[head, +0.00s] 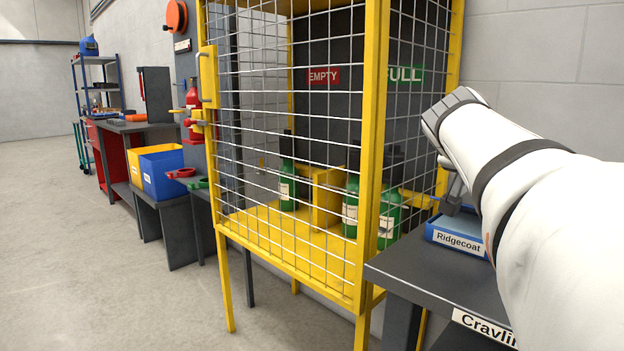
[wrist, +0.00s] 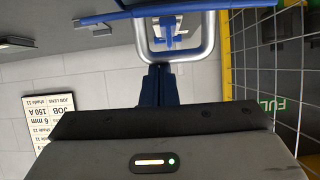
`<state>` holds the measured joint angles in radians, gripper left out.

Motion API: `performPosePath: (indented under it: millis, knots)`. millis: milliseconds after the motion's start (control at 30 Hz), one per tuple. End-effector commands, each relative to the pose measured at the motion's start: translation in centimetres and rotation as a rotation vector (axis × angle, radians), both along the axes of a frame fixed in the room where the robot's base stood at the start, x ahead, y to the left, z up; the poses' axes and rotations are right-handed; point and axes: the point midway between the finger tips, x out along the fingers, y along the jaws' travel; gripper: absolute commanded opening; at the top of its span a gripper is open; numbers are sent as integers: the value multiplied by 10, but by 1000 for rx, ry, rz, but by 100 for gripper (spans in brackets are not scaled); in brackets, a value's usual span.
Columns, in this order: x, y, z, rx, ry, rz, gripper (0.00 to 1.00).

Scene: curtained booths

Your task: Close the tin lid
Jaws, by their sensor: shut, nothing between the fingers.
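A blue tin labelled "Ridgecoat" (head: 440,226) stands on the dark bench at the right of the head view, partly hidden behind my arm. My gripper (wrist: 160,72) is shut and empty; its dark fingers show in the middle of the wrist view. A grey metal loop (wrist: 210,42) lies right at the fingertips; I cannot tell whether they touch it. A blue edge (wrist: 120,16) runs across the top of the wrist view, and it looks like part of the tin or its lid. The head view does not show clearly how the lid stands.
A yellow mesh cage (head: 372,150) with green bottles stands left of the bench (head: 400,277). Its mesh also shows close by on the right of the wrist view (wrist: 285,60). A wall sign (wrist: 48,117) is at left there. The floor (head: 110,270) at left is clear.

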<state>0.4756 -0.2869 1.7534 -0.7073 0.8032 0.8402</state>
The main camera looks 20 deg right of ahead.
Motion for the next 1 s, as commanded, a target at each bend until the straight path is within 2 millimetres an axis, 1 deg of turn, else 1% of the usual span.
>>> performPosePath:
  millis: [33,367,433,633,767,1000]
  knots:
    - [-2,3,-10,0,-2,-2,0]
    - [-16,14,-26,0,-1,-17,0]
    - [-17,13,-23,0,0,-21,0]
    - [-17,12,-21,0,0,-21,0]
    - [-17,12,-7,0,0,-23,0]
    - [-16,12,42,0,-3,-22,0]
